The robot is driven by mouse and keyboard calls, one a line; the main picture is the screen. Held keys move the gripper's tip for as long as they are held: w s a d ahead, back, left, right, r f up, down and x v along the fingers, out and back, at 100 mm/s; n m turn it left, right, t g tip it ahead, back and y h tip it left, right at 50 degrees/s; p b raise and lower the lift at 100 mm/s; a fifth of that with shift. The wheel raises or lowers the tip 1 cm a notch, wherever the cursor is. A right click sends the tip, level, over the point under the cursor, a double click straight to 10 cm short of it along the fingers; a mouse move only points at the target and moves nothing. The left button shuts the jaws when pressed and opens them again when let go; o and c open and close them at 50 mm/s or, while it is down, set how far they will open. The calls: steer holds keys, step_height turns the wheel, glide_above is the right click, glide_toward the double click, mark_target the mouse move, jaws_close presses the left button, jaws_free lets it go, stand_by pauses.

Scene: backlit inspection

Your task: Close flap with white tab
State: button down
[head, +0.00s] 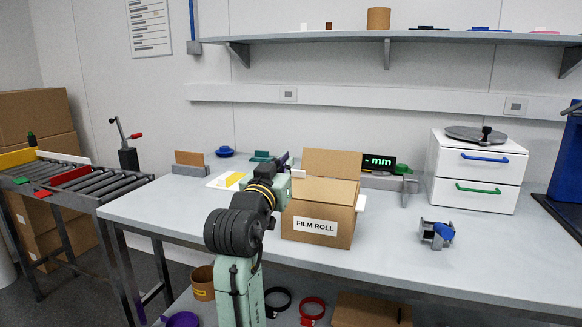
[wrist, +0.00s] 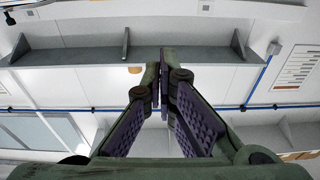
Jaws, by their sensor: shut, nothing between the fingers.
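A brown cardboard box (head: 317,240) labelled FILM ROLL stands on the grey workbench. Its back flap (head: 332,163) stands up. Another flap (head: 325,190) lies across the top towards the front, at a slight tilt. A white tab (head: 361,203) shows at the box's right side; the flap bearing it is mostly hidden. My gripper (head: 286,160) is above and left of the box, apart from it as far as I can tell. In the wrist view my gripper (wrist: 160,85) has its fingers together with nothing between them. The box is not in the wrist view.
A white drawer unit (head: 477,175) stands at the right. A small metal clamp (head: 436,234) with a blue part lies right of the box. A green-lit display (head: 379,162) is behind the box. The bench front right is clear. A wall shelf (head: 380,37) runs above.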

mark_target(299, 181)
steer(key=w, duration=0.2)
steer(key=w+d+f+p, duration=0.1)
steer(key=w, duration=0.2)
steer(key=w+d+f+p, duration=0.1)
steer(key=w, duration=0.1)
steer(key=shift+w+d, duration=0.15)
steer(key=shift+w, duration=0.05)
steer(key=shift+w+f, duration=0.1)
steer(key=shift+f, duration=0.4)
steer(key=w+f, duration=0.1)
steer(key=w+d+f+b, duration=0.1)
steer(key=shift+w, duration=0.3)
steer(key=shift+r, duration=0.2)
